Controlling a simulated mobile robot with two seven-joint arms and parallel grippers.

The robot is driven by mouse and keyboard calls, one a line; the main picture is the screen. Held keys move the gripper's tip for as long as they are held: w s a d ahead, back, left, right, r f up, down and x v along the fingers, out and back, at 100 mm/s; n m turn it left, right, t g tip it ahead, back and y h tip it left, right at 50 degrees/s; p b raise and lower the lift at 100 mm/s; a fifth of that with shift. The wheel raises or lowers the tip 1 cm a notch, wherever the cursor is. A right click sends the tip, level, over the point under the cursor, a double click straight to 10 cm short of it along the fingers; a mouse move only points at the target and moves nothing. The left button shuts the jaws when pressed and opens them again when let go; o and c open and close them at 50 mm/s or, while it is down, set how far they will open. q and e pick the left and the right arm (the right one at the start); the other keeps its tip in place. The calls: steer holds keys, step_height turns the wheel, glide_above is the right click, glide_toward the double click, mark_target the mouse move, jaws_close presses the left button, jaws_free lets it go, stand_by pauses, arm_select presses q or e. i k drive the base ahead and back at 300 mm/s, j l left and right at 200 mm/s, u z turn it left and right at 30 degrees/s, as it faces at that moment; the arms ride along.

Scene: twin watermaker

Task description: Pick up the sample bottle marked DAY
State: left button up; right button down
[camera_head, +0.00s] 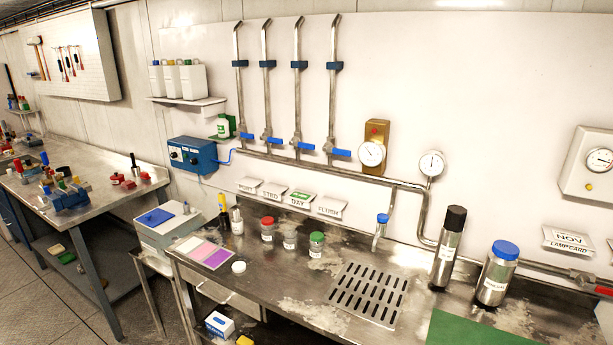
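Several small bottles stand upright on the steel bench (300,275): a red-capped bottle (267,230), a clear bottle with a pale top (290,238) and a green-capped bottle (316,244). Their labels are too small to read, so I cannot tell which is marked DAY. A wall card reading DAY (300,198), with a green mark, hangs above them. Neither of my grippers is in view.
A drain grate (368,294) lies right of the bottles. A steel flask with a black cap (448,246) and a blue-capped steel bottle (497,273) stand further right. A blue-capped tube (381,230) is behind the grate. A white lid (239,267) lies in front.

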mark_target(291, 238)
steer(key=z, duration=0.6)
steer(key=j+z, duration=0.5)
steer(key=k+j+z, duration=0.1)
steer(key=j+z, duration=0.35)
steer(key=k+j+z, duration=0.1)
steer(key=j, duration=0.25)
steer(key=k+j+z, duration=0.15)
steer(key=j, duration=0.2)
steer(key=k+j+z, duration=0.1)
steer(key=j, duration=0.25)
